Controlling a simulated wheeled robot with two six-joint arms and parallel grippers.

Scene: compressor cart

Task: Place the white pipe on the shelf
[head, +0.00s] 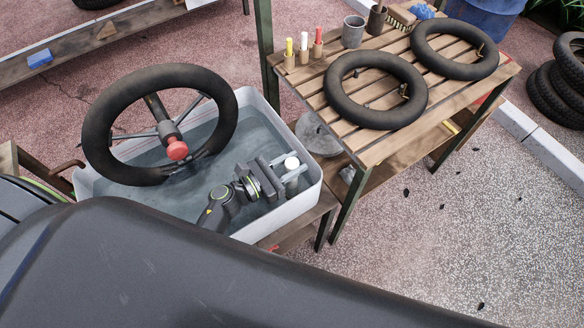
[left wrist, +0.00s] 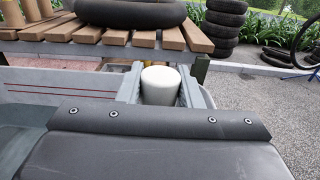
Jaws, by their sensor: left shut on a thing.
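The white pipe (head: 291,162) is a short white cylinder with a rounded top. My left gripper (head: 292,169) is shut on it and holds it upright above the right end of the water tub (head: 270,226). In the left wrist view the pipe (left wrist: 160,86) stands between the two grey fingers; its lower part is hidden. The slatted wooden shelf (head: 391,144) stands to the right and behind the tub, with a lower board (head: 464,127) under its top. The shelf edge also shows in the left wrist view (left wrist: 84,48). My right gripper is not in view.
Two black inner tubes (head: 341,106) (head: 428,61) cover much of the shelf top. Colored sticks in holders (head: 290,62), a grey cup (head: 353,32) and a brown cup (head: 377,19) stand along its back left.

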